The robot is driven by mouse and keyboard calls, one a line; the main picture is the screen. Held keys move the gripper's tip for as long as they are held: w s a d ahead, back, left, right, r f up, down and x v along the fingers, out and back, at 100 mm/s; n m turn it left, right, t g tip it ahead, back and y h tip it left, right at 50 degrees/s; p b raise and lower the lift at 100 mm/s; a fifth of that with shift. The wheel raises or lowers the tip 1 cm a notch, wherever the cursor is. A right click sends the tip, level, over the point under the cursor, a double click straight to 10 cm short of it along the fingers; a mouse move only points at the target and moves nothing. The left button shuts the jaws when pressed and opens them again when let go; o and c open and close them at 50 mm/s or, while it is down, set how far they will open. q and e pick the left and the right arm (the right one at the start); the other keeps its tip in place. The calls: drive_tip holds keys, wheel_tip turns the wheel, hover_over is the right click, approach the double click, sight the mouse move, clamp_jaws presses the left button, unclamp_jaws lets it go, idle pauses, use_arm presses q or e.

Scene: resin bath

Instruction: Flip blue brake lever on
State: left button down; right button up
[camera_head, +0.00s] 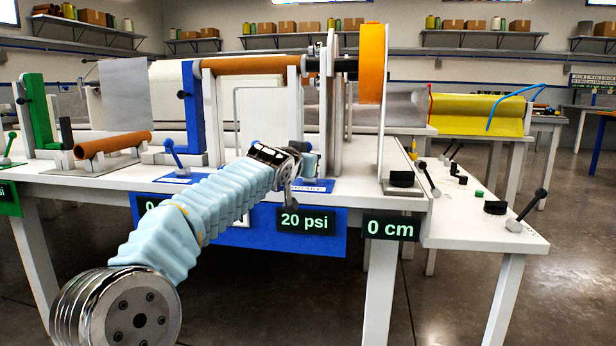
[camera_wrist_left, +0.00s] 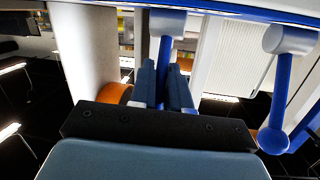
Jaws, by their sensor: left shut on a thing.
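My left gripper (camera_head: 298,172) reaches over the front of the white table from the lower left. In the left wrist view its two blue fingers (camera_wrist_left: 166,88) are closed around the blue stick of a lever (camera_wrist_left: 163,66) with a grey base. The gripper hides most of this lever in the head view, so its tilt is hard to tell. A second blue lever (camera_wrist_left: 280,95) with a round blue knob is free beside it; in the head view it stands to the left (camera_head: 175,157), leaning. My right gripper is not in view.
Signs on the front edge read 20 psi (camera_head: 305,221) and 0 cm (camera_head: 391,227). White uprights and an orange wheel (camera_head: 372,63) stand close behind the gripper. Black levers (camera_head: 528,211) stand on the right table. A brown roll (camera_head: 112,145) lies at the left.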

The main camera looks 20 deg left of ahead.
use_arm(q)
drive_tip(key=shift+f, duration=0.1)
idle(0.4)
drive_tip(key=c, duration=1.2)
unclamp_jaws()
drive_tip(key=shift+s+b, duration=0.4)
drive_tip(key=shift+s, duration=0.2)
drive_tip(key=s, duration=0.4)
drive_tip(key=s+r+b, duration=0.1)
drive_tip(key=s, duration=0.3)
drive_tip(key=s+d+r+b, duration=0.1)
drive_tip(key=s, duration=0.3)
drive_tip(key=shift+s, duration=0.3)
drive_tip(key=shift+f, duration=0.1)
